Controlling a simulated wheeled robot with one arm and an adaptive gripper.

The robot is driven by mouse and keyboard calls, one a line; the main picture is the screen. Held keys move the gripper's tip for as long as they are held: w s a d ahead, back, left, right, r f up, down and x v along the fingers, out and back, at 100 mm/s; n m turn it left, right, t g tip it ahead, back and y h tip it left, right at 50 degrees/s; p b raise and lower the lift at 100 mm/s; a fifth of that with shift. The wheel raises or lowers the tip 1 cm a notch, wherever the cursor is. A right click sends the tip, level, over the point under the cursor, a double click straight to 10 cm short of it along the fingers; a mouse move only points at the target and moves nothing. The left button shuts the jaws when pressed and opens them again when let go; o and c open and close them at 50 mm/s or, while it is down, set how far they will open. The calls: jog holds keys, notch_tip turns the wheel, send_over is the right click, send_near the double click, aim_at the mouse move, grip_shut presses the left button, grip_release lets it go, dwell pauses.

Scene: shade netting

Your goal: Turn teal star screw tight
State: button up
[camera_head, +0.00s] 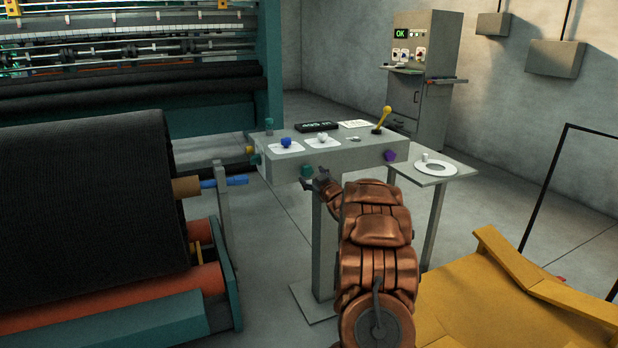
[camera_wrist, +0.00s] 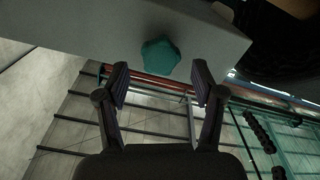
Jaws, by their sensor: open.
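The teal star screw (camera_head: 307,170) sits on the front face of the grey console (camera_head: 345,158), near its left end. In the wrist view the teal star screw (camera_wrist: 160,57) shows as a rounded star-shaped head against the grey console face (camera_wrist: 190,28). My gripper (camera_head: 318,183) is right by the screw at the end of my copper-coloured arm. In the wrist view my gripper (camera_wrist: 161,80) is open, one finger to each side, with the screw centred just beyond the fingertips. Nothing is held. How far the screw is threaded in cannot be told.
A purple knob (camera_head: 390,155) is on the same console face to the right. The console top carries a blue knob (camera_head: 286,142), a white knob (camera_head: 321,138) and a yellow lever (camera_head: 382,118). A black fabric roll (camera_head: 85,210) stands left, a yellow platform (camera_head: 480,300) right.

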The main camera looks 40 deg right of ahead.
aim_at(307, 171)
jog(key=shift+p+x, duration=0.55)
jog(key=shift+x, duration=0.25)
jog(key=shift+w+d+p, duration=0.2)
jog(key=shift+w+p, duration=0.1)
jog(key=shift+w, duration=0.25)
grip_shut()
jog(key=shift+r+p, duration=0.2)
jog(key=shift+p, duration=0.3)
